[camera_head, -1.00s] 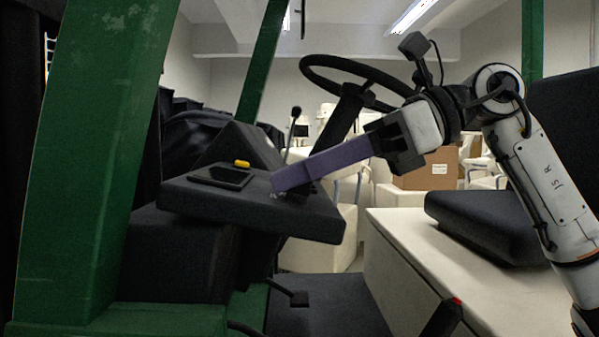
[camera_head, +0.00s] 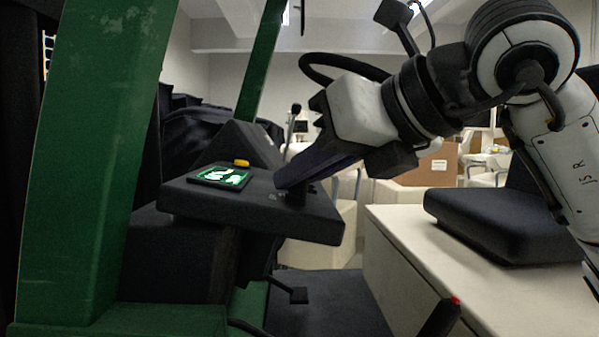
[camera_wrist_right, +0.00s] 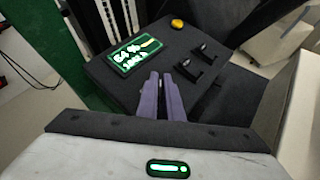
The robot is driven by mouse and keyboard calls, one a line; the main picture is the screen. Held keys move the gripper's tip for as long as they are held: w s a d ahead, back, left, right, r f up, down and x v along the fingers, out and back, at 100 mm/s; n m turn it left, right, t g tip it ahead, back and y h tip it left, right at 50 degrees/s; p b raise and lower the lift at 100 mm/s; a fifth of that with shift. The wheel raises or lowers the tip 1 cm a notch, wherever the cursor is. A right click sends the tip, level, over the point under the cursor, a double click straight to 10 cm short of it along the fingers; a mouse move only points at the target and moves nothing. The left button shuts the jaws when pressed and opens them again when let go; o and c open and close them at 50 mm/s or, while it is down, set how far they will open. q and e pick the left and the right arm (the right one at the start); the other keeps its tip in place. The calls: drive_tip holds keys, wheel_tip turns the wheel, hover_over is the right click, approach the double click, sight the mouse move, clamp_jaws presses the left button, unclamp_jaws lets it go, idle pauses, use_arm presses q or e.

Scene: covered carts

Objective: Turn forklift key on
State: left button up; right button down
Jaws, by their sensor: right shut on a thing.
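The forklift's dark console (camera_head: 330,226) is at the middle left in the head view. Its display (camera_head: 221,176) is lit green and white; it also shows lit in the right wrist view (camera_wrist_right: 135,56). My right gripper (camera_head: 281,183) reaches down from the right to the console top. Its purple fingers (camera_wrist_right: 163,78) are shut on the key at the console, right of the display. The key itself is hidden by the fingers. My left gripper is not in view.
A yellow button (camera_wrist_right: 177,23) stands behind the display. Two small black levers (camera_wrist_right: 192,66) stand close to the right of my fingertips. The steering wheel (camera_head: 325,62) is behind my wrist. A dark seat (camera_head: 490,222) is to the right.

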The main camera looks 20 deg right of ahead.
drive_tip(key=shift+m+h, duration=0.6)
drive_tip(key=c, duration=1.9)
unclamp_jaws()
drive_tip(key=v, duration=1)
drive_tip(key=shift+s+a, duration=0.1)
drive_tip(key=shift+s, duration=0.1)
